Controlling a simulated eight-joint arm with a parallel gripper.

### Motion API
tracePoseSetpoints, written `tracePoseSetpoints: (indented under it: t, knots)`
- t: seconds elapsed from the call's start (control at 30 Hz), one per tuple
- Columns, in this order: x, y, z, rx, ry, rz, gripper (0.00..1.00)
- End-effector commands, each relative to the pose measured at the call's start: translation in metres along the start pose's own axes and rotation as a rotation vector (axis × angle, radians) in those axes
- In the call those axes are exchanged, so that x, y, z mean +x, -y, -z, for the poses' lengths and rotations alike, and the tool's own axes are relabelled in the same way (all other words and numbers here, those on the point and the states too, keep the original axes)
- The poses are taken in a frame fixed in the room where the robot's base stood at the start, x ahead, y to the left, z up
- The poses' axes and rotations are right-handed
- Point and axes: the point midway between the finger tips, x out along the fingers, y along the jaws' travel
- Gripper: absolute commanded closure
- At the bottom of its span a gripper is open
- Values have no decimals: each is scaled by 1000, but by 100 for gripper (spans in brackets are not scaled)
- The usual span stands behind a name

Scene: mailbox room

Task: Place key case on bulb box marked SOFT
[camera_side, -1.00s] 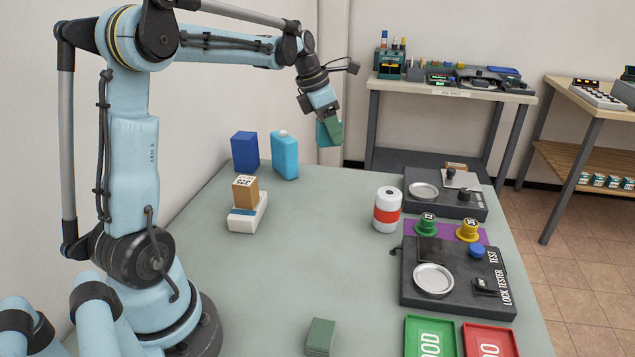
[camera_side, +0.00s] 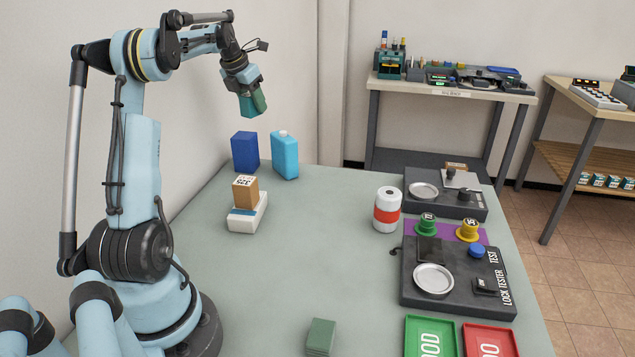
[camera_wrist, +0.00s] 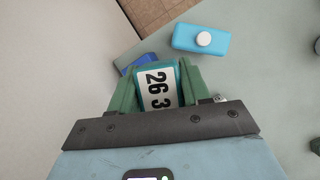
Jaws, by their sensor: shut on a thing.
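My gripper (camera_side: 255,103) is high above the back left of the table, with its green fingers pointing down. In the wrist view, my gripper (camera_wrist: 156,68) is shut on a teal case (camera_wrist: 157,90) with a white label reading "26 3"; I take this to be the key case. No SOFT mark is readable in either view. A brown box (camera_side: 245,190) with a white label lies on a white block with a blue stripe (camera_side: 247,218), on the left of the table. I cannot tell whether either is the bulb box.
A dark blue box (camera_side: 245,151) and a light blue bottle (camera_side: 285,156) stand at the back left edge. A white canister with a red band (camera_side: 387,210), spools and tester units (camera_side: 452,277) are on the right. The table's middle is clear.

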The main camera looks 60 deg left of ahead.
Motion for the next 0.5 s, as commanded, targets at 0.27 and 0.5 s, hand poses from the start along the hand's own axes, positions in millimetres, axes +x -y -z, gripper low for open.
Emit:
tracePoseSetpoints:
  t: [0.27,0.5]
  knots:
    - [21,-40,10,0,0,1,86]
    - [40,-43,18,2,0,1,86]
